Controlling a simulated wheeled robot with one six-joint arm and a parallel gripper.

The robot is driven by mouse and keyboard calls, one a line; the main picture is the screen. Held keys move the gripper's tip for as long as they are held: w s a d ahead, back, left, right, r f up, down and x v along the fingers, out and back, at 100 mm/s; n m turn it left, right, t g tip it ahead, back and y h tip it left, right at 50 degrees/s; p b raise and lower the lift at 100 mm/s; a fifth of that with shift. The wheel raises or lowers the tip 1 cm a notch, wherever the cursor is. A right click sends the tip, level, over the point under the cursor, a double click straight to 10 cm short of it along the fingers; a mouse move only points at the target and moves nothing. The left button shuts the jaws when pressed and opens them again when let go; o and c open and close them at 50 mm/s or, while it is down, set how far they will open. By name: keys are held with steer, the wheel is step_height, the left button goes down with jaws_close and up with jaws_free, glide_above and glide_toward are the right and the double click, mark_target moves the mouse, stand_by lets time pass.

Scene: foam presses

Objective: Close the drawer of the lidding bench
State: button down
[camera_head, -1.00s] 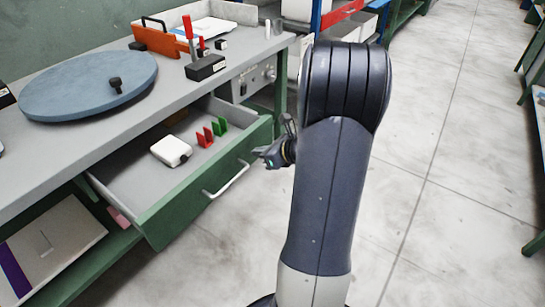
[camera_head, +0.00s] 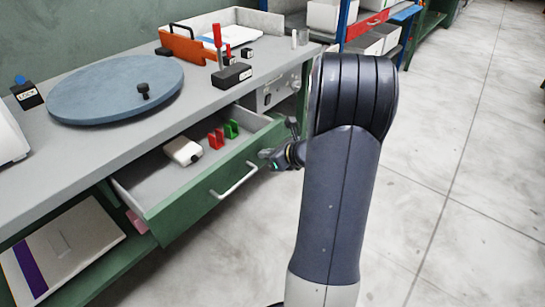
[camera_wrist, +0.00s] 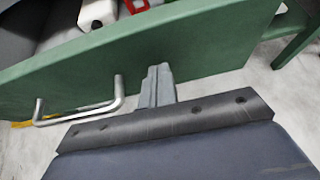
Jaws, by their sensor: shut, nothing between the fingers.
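The green-fronted drawer (camera_head: 213,187) of the lidding bench (camera_head: 120,137) stands pulled out, with a silver bar handle (camera_head: 238,182) on its front. Inside it lie a white box-like item (camera_head: 183,150), red pieces (camera_head: 216,139) and green pieces (camera_head: 232,128). My gripper (camera_head: 268,156) is shut and empty at the right part of the drawer front, to the right of the handle. In the wrist view the shut fingers (camera_wrist: 158,82) point at the green front, beside the handle (camera_wrist: 88,110). I cannot tell whether they touch it.
A blue-grey round disc (camera_head: 105,88), a black block with a red lever (camera_head: 231,76) and an orange-fronted tray (camera_head: 190,47) stand on the benchtop. A white-and-purple package (camera_head: 62,247) lies on the lower shelf. The floor at the right is clear.

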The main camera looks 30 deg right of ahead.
steer(key=w+a+p, duration=0.1)
steer(key=w+a, duration=0.1)
steer(key=w, duration=0.4)
steer(key=w+a, duration=0.2)
steer(key=w, duration=0.4)
steer(key=w+a+p, duration=0.1)
steer(key=w+a, duration=0.1)
steer(key=w, duration=0.5)
steer(key=shift+a+p, duration=0.1)
steer(key=shift+p, duration=0.25)
steer(key=shift+w+r, duration=0.2)
steer(key=shift+w, duration=0.05)
steer(key=shift+a+r, duration=0.1)
